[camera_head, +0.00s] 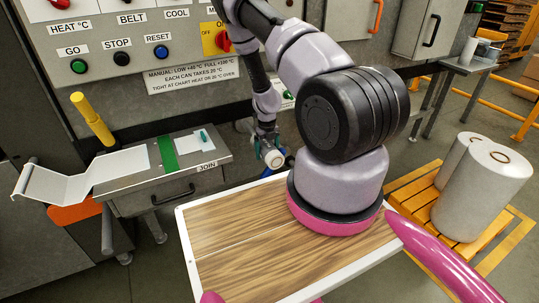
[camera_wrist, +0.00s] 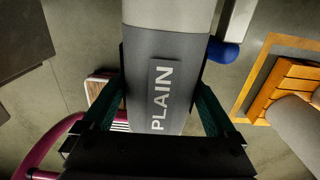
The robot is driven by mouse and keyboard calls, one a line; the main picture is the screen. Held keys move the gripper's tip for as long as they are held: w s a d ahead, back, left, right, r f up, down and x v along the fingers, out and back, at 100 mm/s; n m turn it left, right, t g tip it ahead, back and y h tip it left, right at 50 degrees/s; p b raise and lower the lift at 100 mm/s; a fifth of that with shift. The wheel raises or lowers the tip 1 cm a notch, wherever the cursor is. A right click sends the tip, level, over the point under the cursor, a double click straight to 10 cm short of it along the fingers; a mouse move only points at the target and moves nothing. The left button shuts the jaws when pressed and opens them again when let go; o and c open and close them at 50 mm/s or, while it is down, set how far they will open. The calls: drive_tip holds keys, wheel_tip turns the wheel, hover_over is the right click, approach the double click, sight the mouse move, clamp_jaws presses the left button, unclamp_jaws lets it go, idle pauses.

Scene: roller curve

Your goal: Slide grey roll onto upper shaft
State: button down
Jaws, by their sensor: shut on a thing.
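The grey roll (camera_wrist: 165,60) fills the middle of the wrist view. It has a dark grey band with the label PLAIN and a lighter far part. My gripper (camera_wrist: 160,92) is shut on it, with one green-lined finger on each side. In the head view my gripper (camera_head: 268,150) is small and partly hidden by my own arm, in front of the machine and beside the join table. I cannot make out the upper shaft for sure. A yellow bar (camera_head: 92,118) sticks out from the machine at the left. A blue-tipped metal bar (camera_wrist: 228,50) shows right of the roll.
The join table (camera_head: 190,175) has a white web (camera_head: 70,185) draped left and a green strip. An orange part (camera_head: 75,212) sits below. A wooden tray top (camera_head: 240,245) is in front. Large pale rolls (camera_head: 482,190) stand on an orange pallet (camera_head: 410,190) at right.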

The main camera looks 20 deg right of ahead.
sight(253, 131)
drive_tip(key=shift+w+a, duration=0.1)
drive_tip(key=shift+w, duration=2.95)
drive_tip(key=shift+w, duration=0.1)
drive_tip(key=shift+w+a, duration=0.1)
drive_tip(key=shift+w, duration=2.85)
drive_tip(key=shift+w, duration=0.1)
drive_tip(key=shift+w, duration=0.6)
drive_tip(key=shift+w+r, duration=0.1)
drive_tip(key=shift+w, duration=0.05)
